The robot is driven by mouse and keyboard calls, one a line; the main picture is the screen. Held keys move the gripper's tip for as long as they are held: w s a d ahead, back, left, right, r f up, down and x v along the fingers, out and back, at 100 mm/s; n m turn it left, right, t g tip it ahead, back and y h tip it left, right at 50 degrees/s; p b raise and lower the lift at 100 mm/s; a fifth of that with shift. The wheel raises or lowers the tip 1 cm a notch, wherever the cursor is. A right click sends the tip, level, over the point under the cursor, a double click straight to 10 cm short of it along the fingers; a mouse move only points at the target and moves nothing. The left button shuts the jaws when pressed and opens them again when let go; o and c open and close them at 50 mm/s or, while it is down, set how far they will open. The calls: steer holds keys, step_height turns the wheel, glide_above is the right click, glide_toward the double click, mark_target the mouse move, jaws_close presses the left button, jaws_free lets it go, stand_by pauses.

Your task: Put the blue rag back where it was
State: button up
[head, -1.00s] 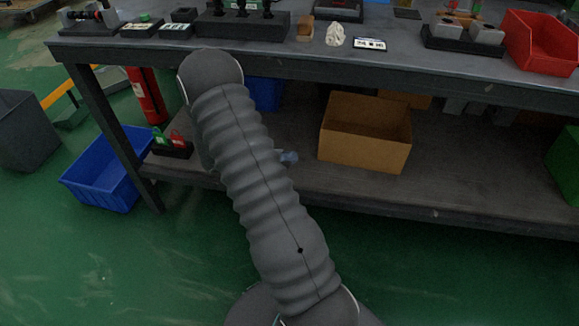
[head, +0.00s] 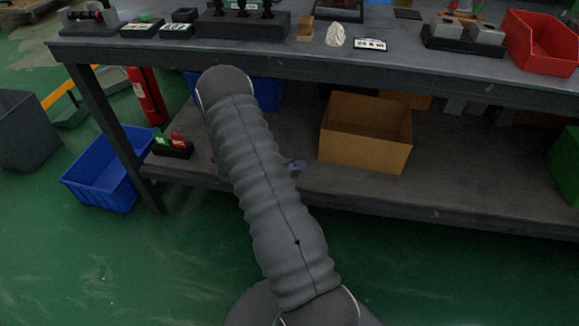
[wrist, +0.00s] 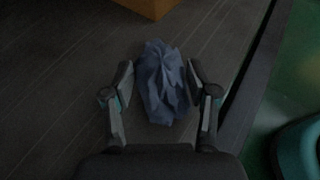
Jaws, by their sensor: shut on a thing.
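The blue rag (wrist: 163,85) is a crumpled cloth between the two fingers of my gripper (wrist: 160,80) in the wrist view. My gripper is shut on it. The dark lower shelf (wrist: 75,60) shows behind and below the rag; I cannot tell if the rag touches it. In the head view my arm hides most of the gripper, and a small blue-grey bit (head: 295,166) shows just right of my arm over the lower shelf (head: 340,185).
A cardboard box (head: 365,148) stands right of my arm on the lower shelf. A blue bin (head: 105,175) is on the floor at left. The workbench top (head: 300,52) overhangs the shelf and holds valve parts, a white cloth (head: 335,36) and a red bin (head: 540,45).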

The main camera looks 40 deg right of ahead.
steer(key=o, duration=1.1)
steer(key=shift+o, duration=0.2)
steer(key=shift+r, duration=0.1)
steer(key=v, duration=1.2)
steer(key=s+a+r+m+y, duration=0.2)
steer(key=s+r+m, duration=0.1)
steer(key=r, duration=0.4)
steer(key=s+a+r+m+t+y, duration=0.1)
steer(key=s+a+r+m+y, duration=0.15)
steer(key=r, duration=0.35)
steer(key=s+a+r+m+y, duration=0.2)
steer(key=s+a+r+m, duration=0.15)
steer(key=r, duration=0.35)
steer(key=s+a+r+m+t+y, duration=0.3)
steer(key=s+a+r+t, duration=0.1)
steer(key=s, duration=0.4)
steer(key=s+a+r+m+t+y, duration=0.3)
steer(key=s+a+r, duration=0.4)
steer(key=s+a, duration=0.1)
steer(key=shift+t+y, duration=0.35)
steer(key=shift+t, duration=0.05)
steer(key=shift+r, duration=0.15)
